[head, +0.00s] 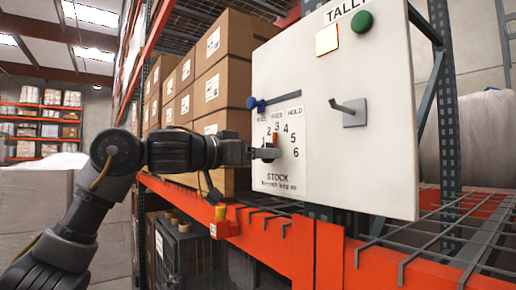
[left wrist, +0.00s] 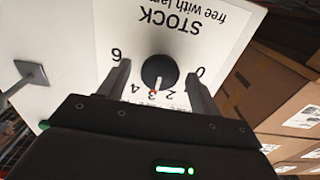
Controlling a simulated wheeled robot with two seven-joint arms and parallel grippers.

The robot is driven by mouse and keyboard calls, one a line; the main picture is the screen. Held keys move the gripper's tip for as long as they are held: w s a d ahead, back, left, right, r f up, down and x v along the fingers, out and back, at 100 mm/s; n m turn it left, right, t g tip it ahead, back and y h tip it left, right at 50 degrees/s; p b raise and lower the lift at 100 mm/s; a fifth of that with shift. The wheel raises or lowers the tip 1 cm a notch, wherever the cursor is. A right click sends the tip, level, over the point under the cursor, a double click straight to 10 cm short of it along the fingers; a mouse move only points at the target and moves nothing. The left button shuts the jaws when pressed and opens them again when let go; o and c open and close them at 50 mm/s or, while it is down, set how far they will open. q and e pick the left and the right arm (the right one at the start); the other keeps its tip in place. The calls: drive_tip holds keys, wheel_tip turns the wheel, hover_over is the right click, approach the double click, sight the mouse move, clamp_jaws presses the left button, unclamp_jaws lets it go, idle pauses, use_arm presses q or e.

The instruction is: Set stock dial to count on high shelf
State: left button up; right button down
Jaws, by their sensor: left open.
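The stock dial (left wrist: 160,70) is a round black knob on a white panel (head: 345,150) under numbers that run up to 6. Its red-and-white pointer (left wrist: 155,87) points at about the 3 in the left wrist view. My left gripper (head: 268,150) is at the dial, with its open fingers on either side of the knob. I cannot tell whether the fingers touch it. In the head view the gripper hides part of the dial and its low numbers. Several brown cartons (head: 221,90) are stacked on the shelf left of the panel. My right gripper is not in view.
A blue-knobbed lever (head: 255,103) is above the dial, and a grey lever (head: 350,110) juts out at its right. A green button (head: 362,21) and a cream square (head: 327,40) are higher up. An orange beam (head: 270,240) and wire decking (head: 450,230) lie below.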

use_arm(q)
drive_tip(key=c, duration=0.9)
drive_tip(key=shift+c, duration=0.2)
drive_tip(key=m+b, duration=0.1)
drive_tip(key=m, duration=1)
drive_tip(key=shift+w+m, duration=0.15)
drive_tip(key=shift+m, duration=0.15)
drive_tip(key=o, duration=0.9)
